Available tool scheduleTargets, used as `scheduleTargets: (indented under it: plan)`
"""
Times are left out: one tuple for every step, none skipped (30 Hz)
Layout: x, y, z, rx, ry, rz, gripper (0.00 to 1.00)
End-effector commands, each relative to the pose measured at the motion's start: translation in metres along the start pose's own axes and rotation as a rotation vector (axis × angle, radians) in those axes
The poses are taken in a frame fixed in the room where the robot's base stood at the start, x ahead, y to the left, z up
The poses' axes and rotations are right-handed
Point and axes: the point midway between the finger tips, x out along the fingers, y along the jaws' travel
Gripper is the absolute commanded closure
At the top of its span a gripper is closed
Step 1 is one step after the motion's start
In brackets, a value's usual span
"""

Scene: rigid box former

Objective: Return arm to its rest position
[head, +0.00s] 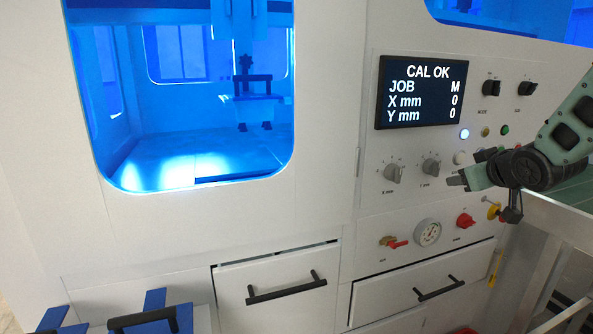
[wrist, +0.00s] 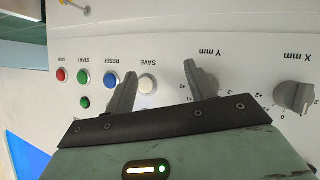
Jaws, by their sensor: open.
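My gripper (head: 457,182) is in front of the control panel at the right in the head view, below the display and next to the Y mm knob (head: 431,167). In the wrist view the picture is upside down, and my gripper (wrist: 163,90) shows two grey fingers spread apart with nothing between them. The white SAVE button (wrist: 148,84) appears between the fingers. The Y mm knob (wrist: 203,76) is partly behind one finger. My arm reaches in from the right edge of the head view. Whether a finger touches the panel is hard to tell.
The display (head: 420,93) reads CAL OK, JOB M, X mm 0, Y mm 0. The X mm knob (head: 392,172), a gauge (head: 427,232) and a red knob (head: 465,220) are nearby. Drawers (head: 276,288) sit below. A metal-framed table (head: 560,222) stands at the right.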

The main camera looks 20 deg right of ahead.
Motion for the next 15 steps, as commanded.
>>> scheduleTargets:
  plan:
    - [0.000,-0.036,0.016,0.016,-0.099,-0.043,0.45]
    - [-0.003,-0.054,0.028,0.028,-0.164,-0.064,0.45]
    - [-0.008,-0.077,0.042,0.041,-0.247,-0.092,0.45]
    - [-0.013,-0.094,0.053,0.046,-0.308,-0.114,0.45]
    - [-0.020,-0.110,0.064,0.050,-0.366,-0.135,0.45]
    - [-0.030,-0.130,0.078,0.055,-0.443,-0.165,0.45]
    - [-0.038,-0.144,0.088,0.056,-0.498,-0.186,0.45]
    - [-0.047,-0.157,0.097,0.056,-0.551,-0.207,0.45]
    - [-0.060,-0.174,0.109,0.053,-0.621,-0.236,0.45]
    - [-0.071,-0.186,0.118,0.050,-0.674,-0.258,0.45]
    - [-0.081,-0.198,0.127,0.046,-0.724,-0.279,0.45]
    - [-0.097,-0.212,0.138,0.039,-0.791,-0.308,0.45]
    - [-0.110,-0.222,0.140,0.024,-0.830,-0.332,0.45]
    - [-0.124,-0.235,0.123,-0.021,-0.821,-0.368,0.45]
    - [-0.141,-0.251,0.113,-0.076,-0.824,-0.410,0.45]
